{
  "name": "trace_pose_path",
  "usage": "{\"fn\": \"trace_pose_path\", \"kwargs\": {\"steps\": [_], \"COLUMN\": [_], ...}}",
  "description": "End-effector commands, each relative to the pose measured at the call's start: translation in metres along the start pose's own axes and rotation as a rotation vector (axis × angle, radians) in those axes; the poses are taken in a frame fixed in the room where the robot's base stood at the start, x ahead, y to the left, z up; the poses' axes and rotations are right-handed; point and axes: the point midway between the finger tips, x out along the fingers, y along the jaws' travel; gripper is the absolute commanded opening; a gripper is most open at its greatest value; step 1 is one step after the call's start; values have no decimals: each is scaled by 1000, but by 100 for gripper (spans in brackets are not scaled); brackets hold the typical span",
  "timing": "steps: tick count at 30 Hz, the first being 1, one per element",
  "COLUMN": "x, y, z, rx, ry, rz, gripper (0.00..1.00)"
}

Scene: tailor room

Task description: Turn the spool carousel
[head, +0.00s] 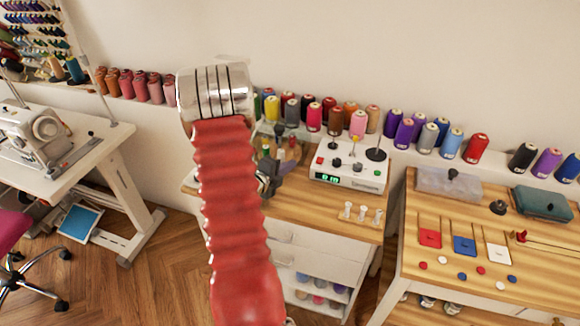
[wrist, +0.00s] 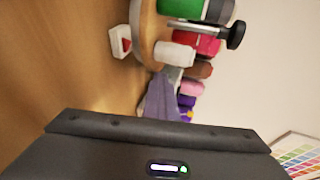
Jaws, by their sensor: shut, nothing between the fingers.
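The spool carousel shows in the wrist view as a round wooden plate (wrist: 147,32) with a green spool (wrist: 181,7) and a white spool (wrist: 174,54) near it. A metal rod with a black knob (wrist: 236,35) sticks out beside the green spool. In the head view, my red arm hides most of the carousel; only a few coloured spools (head: 291,143) show to its right. My gripper (head: 270,178) is over the wooden counter beside these spools. In the wrist view, my gripper (wrist: 155,130) is shut and empty, apart from the carousel. Its contact with anything is not visible.
A white winding machine (head: 348,175) stands right of the carousel, with small white bobbins (head: 362,214) in front. A row of thread cones (head: 313,117) lines the wall behind. A small white and red item (wrist: 120,41) lies near the plate. A second table (head: 480,215) stands at right.

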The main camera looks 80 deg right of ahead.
Motion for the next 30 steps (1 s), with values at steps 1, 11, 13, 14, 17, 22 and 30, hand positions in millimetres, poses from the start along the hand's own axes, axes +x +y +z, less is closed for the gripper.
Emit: {"fn": "trace_pose_path", "kwargs": {"steps": [1,11,13,14,17,22,30], "x": [1,12,12,12,11,4,-25], "y": [-6,-9,-9,-9,-9,-10,-11], "z": [28,24,24,24,24,22,10], "rx": [-5,-5,-5,-5,-4,-2,6], "ry": [-63,-63,-63,-63,-63,-59,-38], "rz": [-5,-5,-5,-5,-5,-5,-7], "gripper": [0,0,0,0,0,0,0]}}
